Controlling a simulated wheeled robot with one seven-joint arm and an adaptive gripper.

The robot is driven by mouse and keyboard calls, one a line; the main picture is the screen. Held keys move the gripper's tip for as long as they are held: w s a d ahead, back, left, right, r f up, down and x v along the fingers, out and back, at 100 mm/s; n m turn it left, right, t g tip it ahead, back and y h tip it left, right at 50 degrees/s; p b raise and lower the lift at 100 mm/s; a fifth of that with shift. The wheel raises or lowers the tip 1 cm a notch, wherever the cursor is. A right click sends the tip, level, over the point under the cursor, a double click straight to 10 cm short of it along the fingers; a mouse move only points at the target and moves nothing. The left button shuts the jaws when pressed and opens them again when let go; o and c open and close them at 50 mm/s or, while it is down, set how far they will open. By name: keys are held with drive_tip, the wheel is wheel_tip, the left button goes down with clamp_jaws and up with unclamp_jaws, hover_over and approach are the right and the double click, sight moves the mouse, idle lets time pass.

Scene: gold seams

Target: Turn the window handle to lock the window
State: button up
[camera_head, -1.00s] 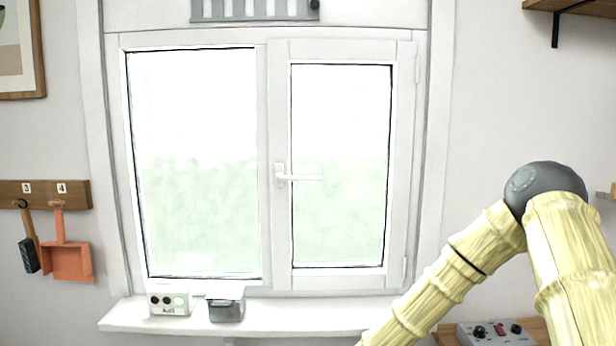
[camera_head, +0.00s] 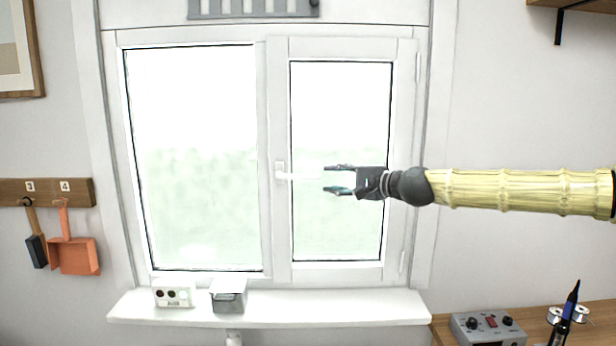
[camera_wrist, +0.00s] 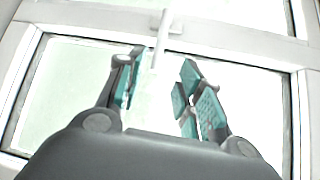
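The white window handle (camera_head: 296,176) sits on the left frame of the right-hand sash (camera_head: 280,230), its lever horizontal and pointing right. My gripper (camera_head: 326,180) is at the lever's right end, coming from the right with its fingers pointing left. It is open, one finger above the lever's line and one below. In the wrist view, the handle (camera_wrist: 161,40) reaches in between the two teal-padded fingertips (camera_wrist: 157,72), with a gap on each side. I cannot tell how deep the lever lies between the fingers.
The white sill (camera_head: 330,308) below holds a small box with round dials (camera_head: 174,295) and a grey-white container (camera_head: 229,296). A wooden bench with a grey control box (camera_head: 488,328) and a dark blue pointed tool (camera_head: 568,310) stands at lower right. The sash appears closed.

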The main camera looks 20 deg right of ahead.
sight(311, 178)
drive_tip(key=shift+p+x, duration=1.5)
drive_tip(key=shift+x, duration=3.8)
drive_tip(key=shift+f, duration=0.15)
clamp_jaws()
